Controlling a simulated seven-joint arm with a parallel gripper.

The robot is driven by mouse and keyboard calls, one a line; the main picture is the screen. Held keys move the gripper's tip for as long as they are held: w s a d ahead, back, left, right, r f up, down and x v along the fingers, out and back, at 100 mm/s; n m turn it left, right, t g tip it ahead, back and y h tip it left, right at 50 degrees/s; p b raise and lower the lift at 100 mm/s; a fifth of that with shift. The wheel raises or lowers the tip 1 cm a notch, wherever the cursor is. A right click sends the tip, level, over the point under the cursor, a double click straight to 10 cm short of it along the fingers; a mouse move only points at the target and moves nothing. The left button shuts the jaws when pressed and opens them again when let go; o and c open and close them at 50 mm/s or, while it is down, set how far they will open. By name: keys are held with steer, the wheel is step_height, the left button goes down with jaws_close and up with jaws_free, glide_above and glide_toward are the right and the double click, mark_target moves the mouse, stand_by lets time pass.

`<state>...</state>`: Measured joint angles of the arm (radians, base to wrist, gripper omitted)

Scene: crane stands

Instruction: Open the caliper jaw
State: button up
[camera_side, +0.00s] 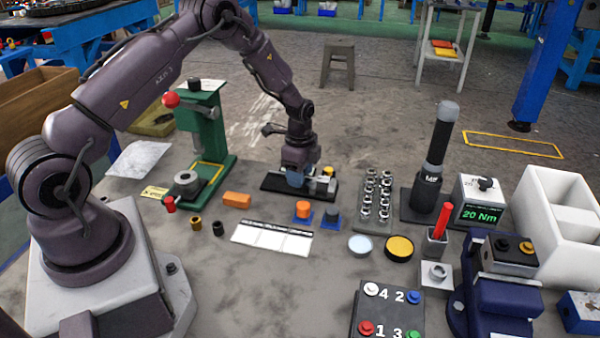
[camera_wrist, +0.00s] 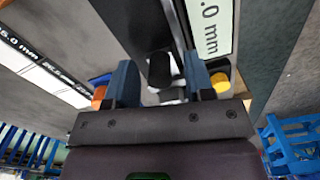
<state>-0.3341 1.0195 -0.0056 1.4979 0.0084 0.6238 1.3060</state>
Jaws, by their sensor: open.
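The caliper lies on a long black base (camera_side: 270,184) near the middle of the table in the side view. Its silver part (camera_side: 319,186) shows just right of my gripper (camera_side: 298,180), which points down over the base. In the wrist view the caliper's pale display (camera_wrist: 210,28) reads ".0 mm", its first digits cut off. My gripper (camera_wrist: 162,78) is open there, its two blue fingers on either side of a small dark and grey piece of the caliper (camera_wrist: 163,70). I cannot tell whether the fingers touch it. The jaw's gap is hidden.
Orange (camera_side: 303,209) and dark (camera_side: 332,215) pieces on blue bases stand in front of the caliper. A white strip (camera_side: 270,236) lies to their left. A green press (camera_side: 205,130) stands left, a socket rack (camera_side: 373,200) right. A yellow knob (camera_wrist: 220,82) is beside the right finger.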

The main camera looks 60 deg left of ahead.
steer(key=shift+f, duration=0.1)
jaws_close()
steer(key=shift+s+a, duration=0.95)
jaws_free()
step_height(320, 180, up, 13)
stand_by(0.3)
